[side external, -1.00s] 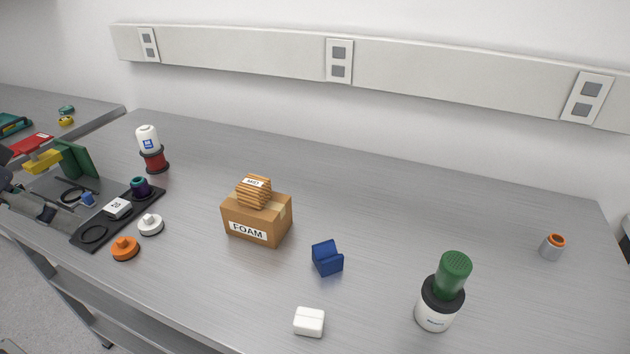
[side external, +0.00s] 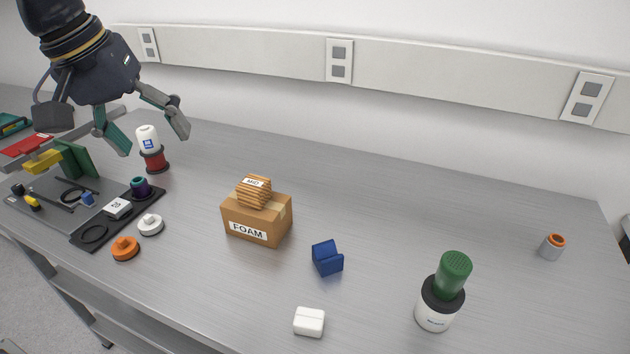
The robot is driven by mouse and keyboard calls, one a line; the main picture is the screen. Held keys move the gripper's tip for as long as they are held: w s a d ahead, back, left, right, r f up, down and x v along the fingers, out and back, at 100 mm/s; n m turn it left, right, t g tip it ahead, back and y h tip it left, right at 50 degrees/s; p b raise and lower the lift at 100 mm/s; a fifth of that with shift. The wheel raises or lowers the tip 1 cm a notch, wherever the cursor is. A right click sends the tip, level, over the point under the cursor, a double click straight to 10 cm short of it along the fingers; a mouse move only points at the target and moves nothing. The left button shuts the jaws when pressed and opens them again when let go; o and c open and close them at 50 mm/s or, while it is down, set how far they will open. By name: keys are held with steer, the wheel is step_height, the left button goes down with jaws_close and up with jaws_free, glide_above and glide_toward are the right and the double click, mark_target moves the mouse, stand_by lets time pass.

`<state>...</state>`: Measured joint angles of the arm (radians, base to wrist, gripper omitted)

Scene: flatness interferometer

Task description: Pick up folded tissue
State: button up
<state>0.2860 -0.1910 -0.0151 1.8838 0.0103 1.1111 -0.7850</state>
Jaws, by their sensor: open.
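The folded tissue (side external: 309,321) looks like a small white block with rounded edges and a crease across it. It lies flat on the grey bench near the front edge, with clear bench around it. My gripper (side external: 150,137) is at the upper left, raised above the bench. Its two fingers are spread wide and pointing down, with nothing held between them. It is far to the left of the tissue and behind it, near a white bottle on a red base.
A FOAM box (side external: 250,222) with a striped bundle on top stands mid-bench. A blue holder (side external: 327,258) sits behind the tissue. A green-topped white container (side external: 437,300) stands to its right. A black tray (side external: 85,236), orange knob (side external: 125,248) and white knob (side external: 151,225) are left.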

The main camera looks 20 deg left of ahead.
steer(key=w+d+f+g, duration=0.1)
steer(key=w+d+f, duration=0.1)
steer(key=d, duration=0.3)
steer(key=w+d+f+g, duration=0.1)
steer(key=w+d+f, duration=0.1)
steer(key=d, duration=0.4)
steer(key=m+g+y, duration=0.1)
steer(key=m+g, duration=0.1)
steer(key=m, duration=0.1)
glide_above(309, 317)
step_height(309, 317, down, 11)
step_height(309, 317, down, 10)
steer(key=shift+r, duration=0.1)
steer(key=shift+f, duration=3)
steer(key=c, duration=0.8)
steer(key=shift+r, duration=0.1)
steer(key=shift+c, duration=0.2)
